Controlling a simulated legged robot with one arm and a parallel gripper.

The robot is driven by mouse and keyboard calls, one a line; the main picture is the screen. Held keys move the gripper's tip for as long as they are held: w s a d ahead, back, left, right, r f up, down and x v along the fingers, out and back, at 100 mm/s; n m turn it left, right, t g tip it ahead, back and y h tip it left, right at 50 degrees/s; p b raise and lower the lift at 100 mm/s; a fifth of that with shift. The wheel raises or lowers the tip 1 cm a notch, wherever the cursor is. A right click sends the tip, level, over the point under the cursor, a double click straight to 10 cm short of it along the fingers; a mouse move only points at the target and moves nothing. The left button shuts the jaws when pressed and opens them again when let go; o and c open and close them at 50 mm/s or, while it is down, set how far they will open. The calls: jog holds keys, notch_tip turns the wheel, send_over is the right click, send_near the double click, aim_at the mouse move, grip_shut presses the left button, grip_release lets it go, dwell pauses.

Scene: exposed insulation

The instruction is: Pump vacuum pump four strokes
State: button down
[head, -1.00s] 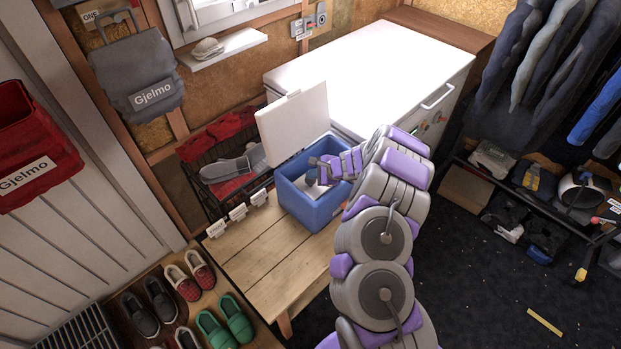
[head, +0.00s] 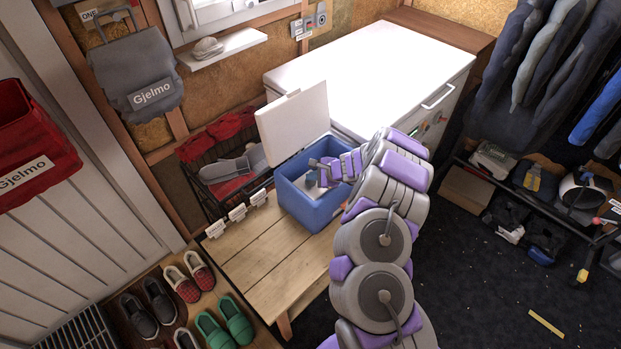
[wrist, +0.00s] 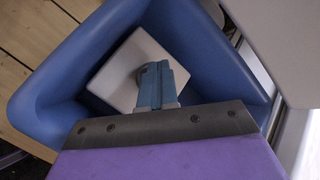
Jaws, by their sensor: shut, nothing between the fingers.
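A blue box (head: 311,213) with its white lid (head: 293,124) standing open sits on a wooden bench. My gripper (head: 318,172) reaches into the box's opening from the right. In the wrist view my gripper (wrist: 159,72) is shut, pointing down inside the blue box (wrist: 60,92). Below the fingertips is a white square block or plate (wrist: 125,62) with a small round grey part (wrist: 143,74) at its middle, partly hidden by the fingers. I cannot tell whether the fingers touch it, nor whether it is the vacuum pump.
The wooden bench (head: 262,262) has free room in front of the box, with small labelled clips (head: 237,212) at its left edge. A white chest freezer (head: 375,75) stands behind. A wire basket (head: 225,165) is at the left, shoes (head: 190,300) at the lower left.

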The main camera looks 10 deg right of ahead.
jog(key=shift+s+f+b, duration=0.15)
jog(key=shift+f+b, duration=0.3)
jog(key=shift+f, duration=0.05)
dwell(0.3)
